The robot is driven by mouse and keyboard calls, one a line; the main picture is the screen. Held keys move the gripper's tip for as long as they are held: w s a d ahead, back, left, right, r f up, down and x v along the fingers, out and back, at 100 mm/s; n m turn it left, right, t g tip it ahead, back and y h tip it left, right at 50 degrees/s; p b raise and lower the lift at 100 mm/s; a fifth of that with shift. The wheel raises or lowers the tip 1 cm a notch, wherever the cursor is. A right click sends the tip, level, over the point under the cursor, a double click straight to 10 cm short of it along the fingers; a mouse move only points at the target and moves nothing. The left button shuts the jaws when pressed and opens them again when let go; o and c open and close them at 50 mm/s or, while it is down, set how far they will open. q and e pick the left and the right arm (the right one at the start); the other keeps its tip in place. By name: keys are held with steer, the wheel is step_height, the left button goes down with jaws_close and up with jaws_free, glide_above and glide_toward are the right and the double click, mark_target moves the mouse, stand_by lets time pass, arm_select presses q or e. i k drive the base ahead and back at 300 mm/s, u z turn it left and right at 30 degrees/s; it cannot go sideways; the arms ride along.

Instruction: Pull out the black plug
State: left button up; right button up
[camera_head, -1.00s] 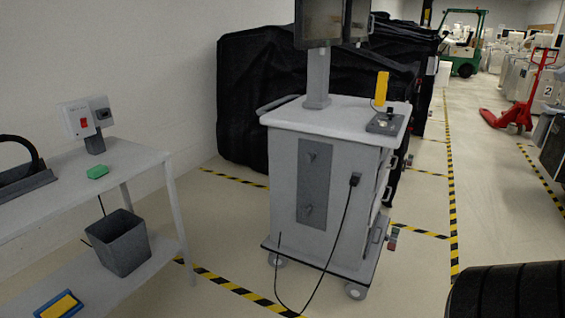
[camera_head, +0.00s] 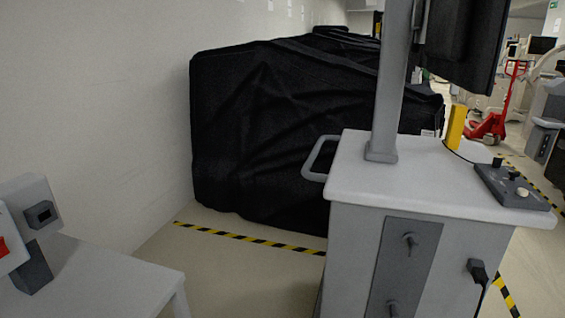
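The black plug (camera_head: 478,272) sits in the side of the grey cart (camera_head: 345,262), at the lower right of the head view. It appears seated in the panel, and its black cable hangs down and leaves the bottom of the picture. No gripper is in view. The cable's other end is not visible.
A white table (camera_head: 105,280) with a grey socket box (camera_head: 40,214) stands at the lower left. A black-covered cart (camera_head: 290,130) fills the back. The cart bears a monitor post (camera_head: 390,85), a control box (camera_head: 512,186) and a handle (camera_head: 318,160). Striped floor between table and cart is free.

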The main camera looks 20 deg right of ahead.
mark_target(479, 274)
steer(key=z, duration=1.05)
steer(key=i, duration=0.95)
steer(key=z, duration=0.75)
